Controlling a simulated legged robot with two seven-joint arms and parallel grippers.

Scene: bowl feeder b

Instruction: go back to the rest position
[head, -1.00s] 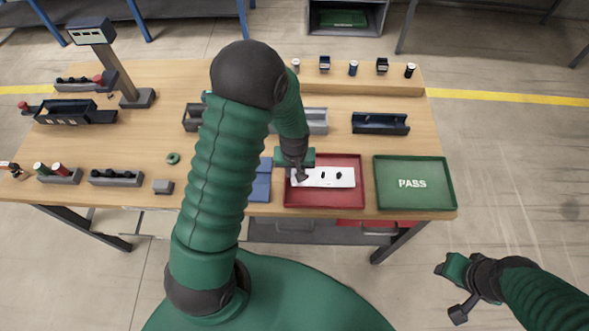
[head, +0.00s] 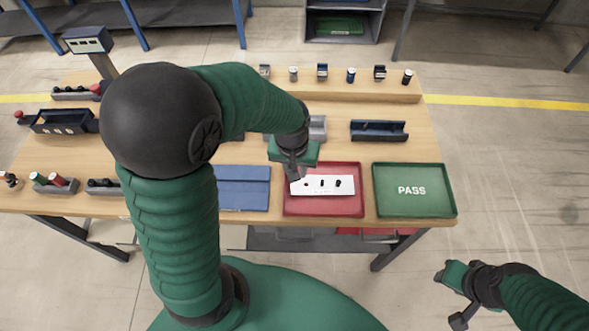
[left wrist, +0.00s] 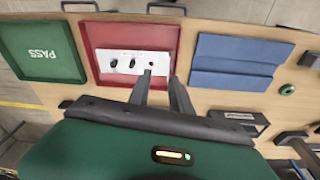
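My left gripper (head: 294,170) is above the back left edge of the red tray (head: 323,209). In the left wrist view its two fingers (left wrist: 160,84) are apart with nothing between them. A white plate (head: 330,187) with several dark marks or holes lies in the red tray and also shows in the left wrist view (left wrist: 133,58). My right gripper (head: 455,292) hangs off the front right of the table, its fingers spread and empty.
A green PASS tray (head: 412,210) stands right of the red tray, a blue mat (head: 244,188) left of it. Behind are a dark blue holder (head: 379,131) and a raised shelf (head: 365,92) with several small canisters. My left arm covers part of the table's left middle.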

